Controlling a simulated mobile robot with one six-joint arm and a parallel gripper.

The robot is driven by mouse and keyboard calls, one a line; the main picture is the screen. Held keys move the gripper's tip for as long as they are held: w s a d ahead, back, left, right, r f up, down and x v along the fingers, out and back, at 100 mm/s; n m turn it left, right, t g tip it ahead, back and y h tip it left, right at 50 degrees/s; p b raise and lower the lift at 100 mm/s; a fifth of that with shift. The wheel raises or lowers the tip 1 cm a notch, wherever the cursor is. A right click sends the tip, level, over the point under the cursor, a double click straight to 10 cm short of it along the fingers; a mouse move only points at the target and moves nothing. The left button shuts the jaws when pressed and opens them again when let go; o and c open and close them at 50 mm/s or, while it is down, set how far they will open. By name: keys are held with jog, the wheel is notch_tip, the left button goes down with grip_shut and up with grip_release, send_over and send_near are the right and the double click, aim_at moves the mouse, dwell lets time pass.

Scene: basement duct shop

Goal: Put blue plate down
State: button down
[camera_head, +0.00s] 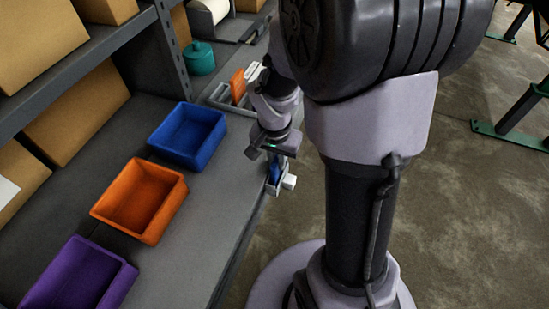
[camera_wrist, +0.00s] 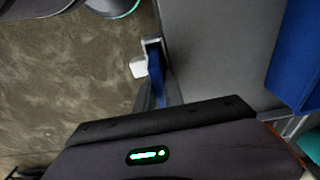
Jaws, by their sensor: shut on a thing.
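The blue plate (camera_wrist: 156,80) is a thin blue piece seen nearly edge-on in the wrist view, between the fingers of my gripper (camera_wrist: 155,73). In the head view my gripper (camera_head: 278,178) is shut on the blue plate (camera_head: 275,172) at the front edge of the grey bench. The plate's lower end is partly hidden by the fingers, and I cannot tell whether it touches the bench.
A blue bin (camera_head: 213,128), an orange bin (camera_head: 113,207) and a purple bin (camera_head: 82,270) stand in a row on the bench (camera_head: 205,215). Behind my gripper a grey rack (camera_head: 217,96) holds an orange plate (camera_head: 238,86). A teal canister (camera_head: 200,58) stands farther back.

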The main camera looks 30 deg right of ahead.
jog(key=shift+f, duration=0.15)
jog(key=c, duration=1.4)
grip_release()
jog(key=shift+c, duration=0.2)
